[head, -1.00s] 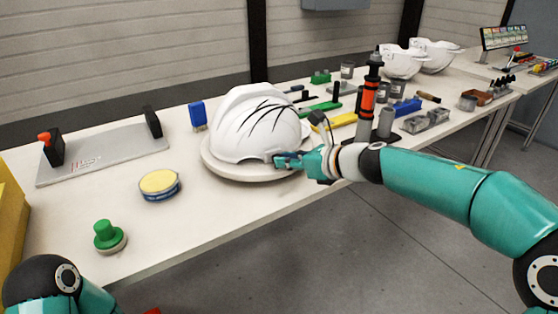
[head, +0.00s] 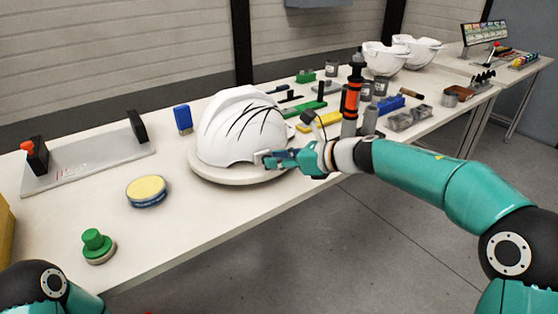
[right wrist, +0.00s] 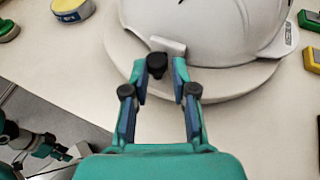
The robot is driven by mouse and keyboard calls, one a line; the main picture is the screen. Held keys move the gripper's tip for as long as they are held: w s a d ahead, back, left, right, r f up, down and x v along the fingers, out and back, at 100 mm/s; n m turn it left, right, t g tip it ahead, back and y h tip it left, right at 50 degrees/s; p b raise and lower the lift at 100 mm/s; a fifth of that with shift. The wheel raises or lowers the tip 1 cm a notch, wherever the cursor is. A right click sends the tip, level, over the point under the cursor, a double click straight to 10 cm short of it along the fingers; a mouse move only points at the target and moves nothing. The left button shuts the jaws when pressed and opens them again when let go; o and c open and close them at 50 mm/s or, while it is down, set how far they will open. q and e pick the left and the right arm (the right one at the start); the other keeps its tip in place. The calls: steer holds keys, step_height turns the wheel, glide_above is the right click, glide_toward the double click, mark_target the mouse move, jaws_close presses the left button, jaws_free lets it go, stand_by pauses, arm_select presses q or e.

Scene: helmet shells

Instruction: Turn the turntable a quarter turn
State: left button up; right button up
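The turntable (head: 215,176) is a pale round disc on the table, and it also shows in the right wrist view (right wrist: 252,82). A white helmet shell (head: 228,138) with dark crack-like lines sits on it and hides most of its top. My right gripper (head: 265,158) is at the disc's front right, by the helmet's lower edge. In the right wrist view its fingers (right wrist: 159,72) are apart, with a black-topped peg (right wrist: 157,62) between the tips. The peg appears nearer the left finger; contact cannot be told. My left gripper is out of view.
A yellow-topped tin (head: 146,190) and a green knob (head: 97,245) stand left of the turntable. A blue block (head: 182,119) stands behind it. An orange and black tool (head: 352,95) stands upright to the right. The table front is clear.

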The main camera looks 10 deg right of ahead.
steer(key=o, duration=0.4)
steer(key=shift+w+f, duration=0.2)
steer(key=shift+w, duration=0.05)
steer(key=shift+o, duration=0.2)
steer(key=v, duration=1.1)
steer(key=shift+s+d+r, duration=0.2)
steer(key=shift+s+d, duration=0.05)
steer(key=shift+d, duration=0.05)
